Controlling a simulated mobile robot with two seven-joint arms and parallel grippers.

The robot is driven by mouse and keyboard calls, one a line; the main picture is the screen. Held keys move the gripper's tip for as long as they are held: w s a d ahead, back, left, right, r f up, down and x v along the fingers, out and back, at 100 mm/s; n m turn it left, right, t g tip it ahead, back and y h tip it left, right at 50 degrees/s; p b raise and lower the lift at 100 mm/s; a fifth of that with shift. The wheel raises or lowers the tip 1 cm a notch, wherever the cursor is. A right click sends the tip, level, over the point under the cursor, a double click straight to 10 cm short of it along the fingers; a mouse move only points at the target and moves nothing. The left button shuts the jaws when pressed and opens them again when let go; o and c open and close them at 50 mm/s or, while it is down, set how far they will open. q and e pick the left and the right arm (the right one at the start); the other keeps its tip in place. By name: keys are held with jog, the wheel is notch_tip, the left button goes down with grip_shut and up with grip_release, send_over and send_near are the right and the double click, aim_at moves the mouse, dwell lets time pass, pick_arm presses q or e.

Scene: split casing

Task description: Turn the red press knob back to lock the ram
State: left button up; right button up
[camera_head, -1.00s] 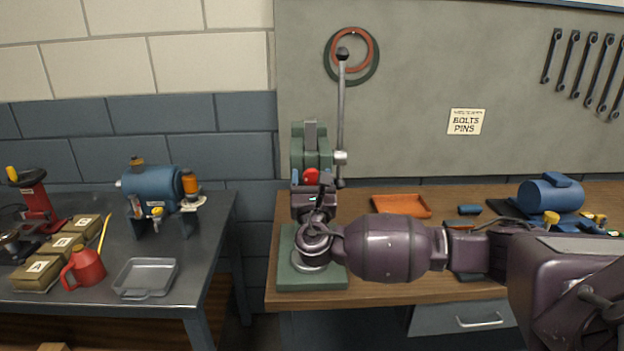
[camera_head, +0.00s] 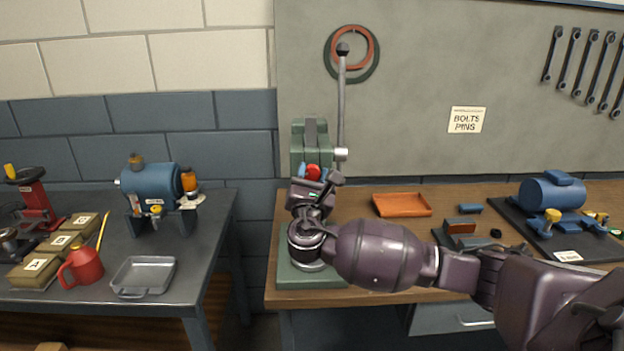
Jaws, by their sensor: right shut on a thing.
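The green press (camera_head: 311,134) stands on its green base (camera_head: 288,265) at the left end of the wooden bench. Its long lever (camera_head: 341,100) stands upright with a black ball on top. The red knob (camera_head: 313,171) shows on the front of the press, partly hidden by my right gripper. My right gripper (camera_head: 314,178) is at the knob, its jaws shut around it. My right wrist covers the lower part of the press, so the ram is hidden. My left gripper is not in view.
An orange tray (camera_head: 402,205) and a blue motor (camera_head: 552,194) on a dark mat lie on the wooden bench (camera_head: 370,297). The left table holds a grey tray (camera_head: 143,277), a red oil can (camera_head: 82,267), boxes and another blue motor (camera_head: 150,186).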

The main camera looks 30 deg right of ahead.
jog(key=m+g, duration=0.1)
jog(key=m, duration=0.1)
jog(key=m+g+h, duration=0.1)
jog(key=m, duration=0.2)
jog(key=shift+f+h+b, duration=0.1)
jog(key=shift+h+b, duration=0.2)
jog(key=m+g, duration=0.1)
jog(key=m, duration=0.1)
jog(key=m+g, duration=0.1)
jog(key=m, duration=0.2)
jog(key=shift+h, duration=0.3)
jog(key=m+g, duration=0.1)
jog(key=m, duration=0.3)
jog(key=shift+g, duration=0.4)
jog(key=shift+m+g+y+p, duration=0.5)
jog(key=shift+m+y+p, duration=0.1)
jog(key=shift+m, duration=1.2)
jog(key=o, duration=0.9)
jog(key=shift+c, duration=0.2)
